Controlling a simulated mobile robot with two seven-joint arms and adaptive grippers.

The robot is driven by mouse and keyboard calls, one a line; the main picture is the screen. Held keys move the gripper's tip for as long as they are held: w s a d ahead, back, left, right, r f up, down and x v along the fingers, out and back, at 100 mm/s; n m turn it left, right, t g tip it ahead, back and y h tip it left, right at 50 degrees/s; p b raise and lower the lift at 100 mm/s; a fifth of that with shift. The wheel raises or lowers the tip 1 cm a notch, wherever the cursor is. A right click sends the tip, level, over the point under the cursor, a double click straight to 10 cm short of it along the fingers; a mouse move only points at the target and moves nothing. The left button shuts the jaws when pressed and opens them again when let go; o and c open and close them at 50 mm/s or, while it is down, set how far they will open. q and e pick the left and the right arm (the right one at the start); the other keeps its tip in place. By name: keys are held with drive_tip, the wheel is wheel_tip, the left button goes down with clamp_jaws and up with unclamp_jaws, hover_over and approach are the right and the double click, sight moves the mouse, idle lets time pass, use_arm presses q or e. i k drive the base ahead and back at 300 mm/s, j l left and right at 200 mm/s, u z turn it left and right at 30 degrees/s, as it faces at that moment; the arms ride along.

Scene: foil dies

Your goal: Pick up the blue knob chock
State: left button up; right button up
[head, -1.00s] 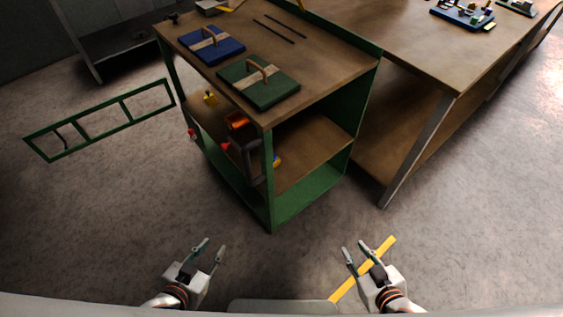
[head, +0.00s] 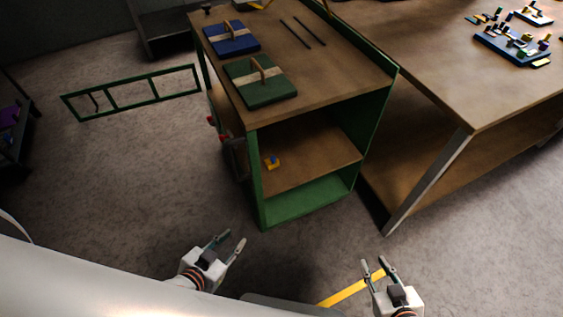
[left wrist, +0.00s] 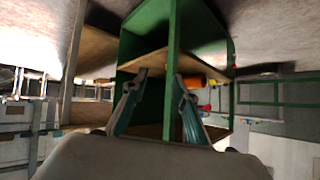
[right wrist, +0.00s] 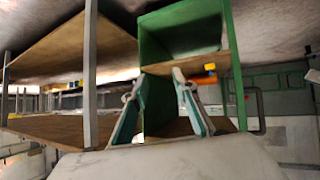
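A small yellow chock with a blue knob (head: 272,162) sits on the middle shelf of the green cart, near its open front end. My left gripper (head: 232,238) is open and empty, in front of the cart and well short of the shelf. My right gripper (head: 375,262) is open and empty, farther right, over the floor near a yellow strip. In both wrist views the open fingers point toward the cart, with nothing between them.
The green cart (head: 310,188) has a corner post beside the shelf opening. Blue (head: 231,38) and green (head: 260,82) lidded blocks lie on its top. A large workbench (head: 440,70) stands right. A green frame (head: 130,92) lies left. Floor before the cart is clear.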

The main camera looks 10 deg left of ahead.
sight(272, 163)
drive_tip(key=i+l, duration=0.15)
drive_tip(key=l, duration=0.15)
drive_tip(key=i+l, duration=0.1)
drive_tip(key=l, duration=0.25)
drive_tip(key=i+l+u, duration=0.1)
drive_tip(key=l, duration=0.2)
drive_tip(key=i+l, duration=0.15)
drive_tip(key=l, duration=0.15)
